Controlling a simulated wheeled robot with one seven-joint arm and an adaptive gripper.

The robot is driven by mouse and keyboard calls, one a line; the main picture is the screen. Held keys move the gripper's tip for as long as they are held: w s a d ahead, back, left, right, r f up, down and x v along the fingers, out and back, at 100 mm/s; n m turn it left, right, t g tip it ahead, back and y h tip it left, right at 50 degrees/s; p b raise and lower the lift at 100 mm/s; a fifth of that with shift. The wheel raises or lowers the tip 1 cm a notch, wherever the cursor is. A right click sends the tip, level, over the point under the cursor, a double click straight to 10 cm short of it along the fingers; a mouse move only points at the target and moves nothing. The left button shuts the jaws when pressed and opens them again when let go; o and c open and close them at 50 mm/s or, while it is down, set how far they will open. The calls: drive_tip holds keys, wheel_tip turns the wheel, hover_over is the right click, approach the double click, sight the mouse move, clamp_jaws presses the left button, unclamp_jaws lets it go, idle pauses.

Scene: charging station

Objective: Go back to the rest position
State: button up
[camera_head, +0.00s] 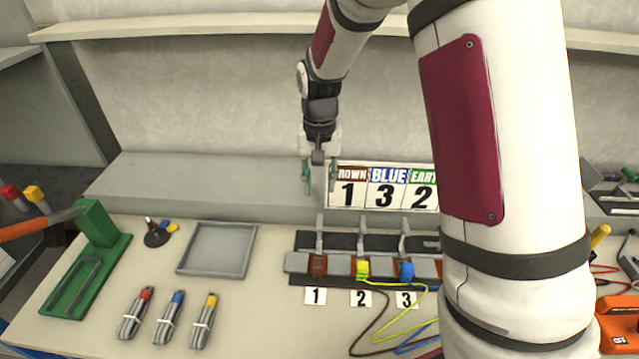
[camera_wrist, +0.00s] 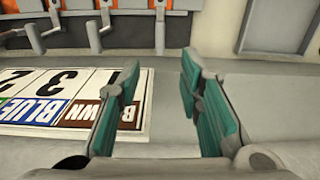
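My gripper (camera_head: 318,180) hangs pointing down in front of the back ledge, just left of the label board (camera_head: 385,187). In the wrist view my gripper (camera_wrist: 160,80) has its two teal-padded fingers apart with nothing between them. The board reads BROWN 1, BLUE 3 and EARTH 2; it also shows at the left of the wrist view (camera_wrist: 70,100), upside down. My white and dark red arm covers the board's right edge and part of the bench in the head view.
The terminal block (camera_head: 340,266) holds brown, yellow and blue connectors with raised levers, above number tags. A grey tray (camera_head: 217,249), a green stand (camera_head: 92,262) and cable bundles (camera_head: 168,317) lie to the left. An orange tool (camera_head: 618,325) is at right. A shelf (camera_head: 200,25) runs above.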

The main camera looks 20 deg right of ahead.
drive_tip(key=s+r+n+t, duration=0.25)
drive_tip(key=s+r, duration=0.75)
drive_tip(key=r, duration=0.5)
drive_tip(key=s+r+n+t, duration=0.1)
drive_tip(key=s+r, duration=0.1)
drive_tip(key=s, duration=0.6)
drive_tip(key=s+r+n+t, duration=0.1)
drive_tip(key=s+r+t, duration=0.1)
drive_tip(key=s, duration=0.6)
drive_tip(key=shift+d+r, duration=0.15)
drive_tip(key=shift+r, duration=0.7)
drive_tip(key=shift+s, duration=0.1)
